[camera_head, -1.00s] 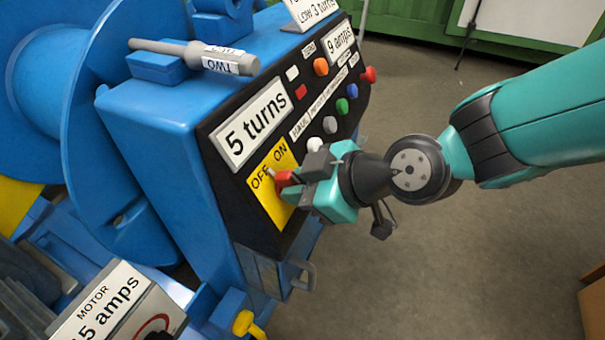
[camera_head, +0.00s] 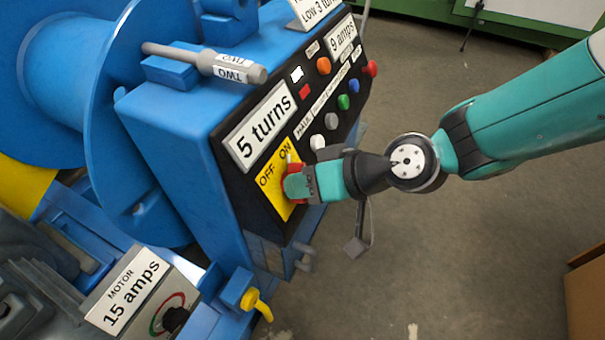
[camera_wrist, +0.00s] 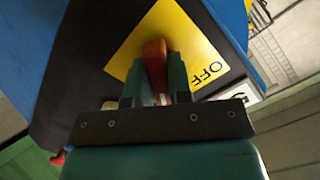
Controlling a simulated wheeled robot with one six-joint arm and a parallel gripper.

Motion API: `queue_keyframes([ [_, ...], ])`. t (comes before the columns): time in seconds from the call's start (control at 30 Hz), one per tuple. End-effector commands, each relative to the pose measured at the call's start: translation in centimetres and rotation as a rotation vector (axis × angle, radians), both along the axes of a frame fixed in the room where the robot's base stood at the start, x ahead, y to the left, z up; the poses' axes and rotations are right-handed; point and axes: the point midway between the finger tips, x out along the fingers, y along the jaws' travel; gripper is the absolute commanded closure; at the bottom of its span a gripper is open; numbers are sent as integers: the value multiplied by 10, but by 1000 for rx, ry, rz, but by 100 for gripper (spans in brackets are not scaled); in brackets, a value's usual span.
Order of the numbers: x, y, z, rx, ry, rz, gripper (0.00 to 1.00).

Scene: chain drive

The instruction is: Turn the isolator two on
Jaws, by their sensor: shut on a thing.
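A red switch knob (camera_head: 293,183) sits on a yellow plate (camera_head: 272,181) marked OFF and ON, low on the black panel of the blue machine. Its pale tip lies by the word ON. My gripper (camera_head: 296,184) is shut on the knob, with its fingers at the panel, and covers much of it. In the wrist view the red knob (camera_wrist: 155,62) stands between my two fingers, and the yellow plate (camera_wrist: 185,35) shows OFF to the right. The word ON is hidden there. I see no label "two" on this switch.
A grey handle (camera_head: 205,62) labelled TWO lies in a blue holder on the machine top. Coloured buttons and a "5 turns" sign (camera_head: 259,127) are above the switch. A motor box (camera_head: 125,290) reading 15 amps is at lower left.

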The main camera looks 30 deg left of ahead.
Motion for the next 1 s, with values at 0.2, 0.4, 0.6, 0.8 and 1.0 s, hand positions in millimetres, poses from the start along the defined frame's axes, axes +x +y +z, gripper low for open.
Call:
queue_keyframes([
  [0.2,0,0,2,-9,94,-49,100],
  [0.4,0,0,1,-14,138,-71,100],
  [0.6,0,0,1,-14,151,-78,100],
  [0.8,0,0,1,-15,152,-78,100],
  [1.0,0,0,1,-14,151,-78,58],
])
